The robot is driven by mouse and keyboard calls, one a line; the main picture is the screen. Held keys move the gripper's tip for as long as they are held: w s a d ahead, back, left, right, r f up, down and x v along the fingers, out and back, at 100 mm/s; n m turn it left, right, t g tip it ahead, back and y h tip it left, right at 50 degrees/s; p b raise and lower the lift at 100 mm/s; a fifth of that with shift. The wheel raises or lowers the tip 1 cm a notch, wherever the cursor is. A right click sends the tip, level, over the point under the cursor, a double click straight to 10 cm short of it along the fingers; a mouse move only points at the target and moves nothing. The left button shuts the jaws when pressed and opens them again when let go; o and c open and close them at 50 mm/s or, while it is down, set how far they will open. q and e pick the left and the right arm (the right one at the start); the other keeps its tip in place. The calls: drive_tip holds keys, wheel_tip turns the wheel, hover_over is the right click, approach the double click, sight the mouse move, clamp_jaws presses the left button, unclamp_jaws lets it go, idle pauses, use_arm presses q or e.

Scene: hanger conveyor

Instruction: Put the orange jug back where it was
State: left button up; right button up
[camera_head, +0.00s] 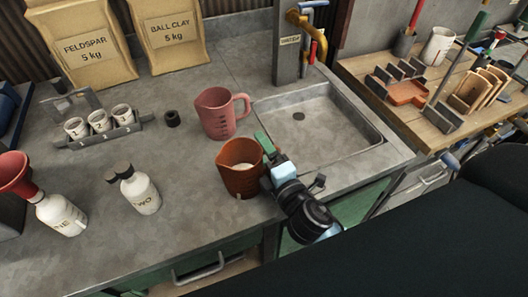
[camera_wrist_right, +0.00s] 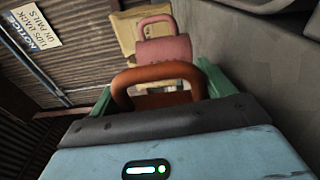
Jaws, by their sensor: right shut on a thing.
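The orange jug (camera_head: 238,182) is upright over the front part of the grey counter, left of the sink, with pale contents inside. I cannot tell whether its base touches the counter. My right gripper (camera_head: 264,155) comes in from the right with its green fingers at the jug's handle. In the right wrist view the orange handle (camera_wrist_right: 155,74) stands between the green fingers of my right gripper (camera_wrist_right: 165,85), which is shut on it. My left gripper is not in view.
A pink jug (camera_head: 219,115) stands just behind the orange jug. The sink (camera_head: 318,130) is at the right. Bottles ONE (camera_head: 62,213) and TWO (camera_head: 140,193) stand at the left, with a cup rack (camera_head: 100,134) behind. The counter between bottle TWO and the orange jug is clear.

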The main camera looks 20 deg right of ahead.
drive_tip(key=o, duration=1.2)
drive_tip(key=shift+r, duration=0.2)
drive_tip(key=s, duration=0.3)
drive_tip(key=s+b, duration=0.1)
drive_tip(key=s, duration=0.3)
drive_tip(key=s+d+b, duration=0.1)
drive_tip(key=s, duration=0.2)
drive_tip(key=shift+s+d+f, duration=0.1)
drive_tip(key=shift+s+f, duration=0.1)
drive_tip(key=shift+s+d+r, duration=0.1)
drive_tip(key=shift+s+r, duration=0.05)
drive_tip(key=shift+s, duration=0.45)
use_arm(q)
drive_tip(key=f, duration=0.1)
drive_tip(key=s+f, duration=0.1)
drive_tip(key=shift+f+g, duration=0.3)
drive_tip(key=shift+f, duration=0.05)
use_arm(e)
drive_tip(key=shift+s+r, duration=0.1)
drive_tip(key=shift+s, duration=0.05)
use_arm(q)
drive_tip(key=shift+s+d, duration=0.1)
